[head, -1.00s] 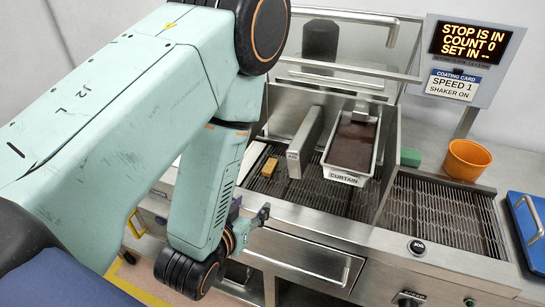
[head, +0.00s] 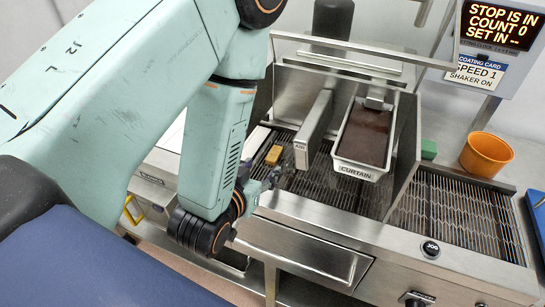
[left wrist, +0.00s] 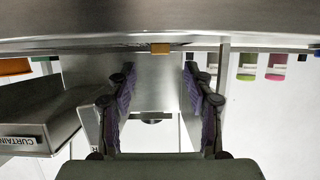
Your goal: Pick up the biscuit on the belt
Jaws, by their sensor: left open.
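The biscuit (head: 274,155), a small golden-brown block, lies on the dark wire belt (head: 312,184) at its left end, left of the grey upright AIR unit. My left gripper (head: 264,186) is at the machine's front edge, in front of the biscuit and apart from it. In the left wrist view the left gripper (left wrist: 158,90) has its two purple-padded fingers wide apart with nothing between them. A small tan block, which looks like the biscuit (left wrist: 160,48), shows beyond the fingertips, midway between them. My right gripper is not in view.
The AIR unit (head: 314,128) stands just right of the biscuit. The CURTAIN trough (head: 364,140) of brown coating and a clear screen stand further right. A steel front rail (head: 310,217) runs along the machine. An orange bucket (head: 486,154) and green block (head: 429,149) sit behind the belt.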

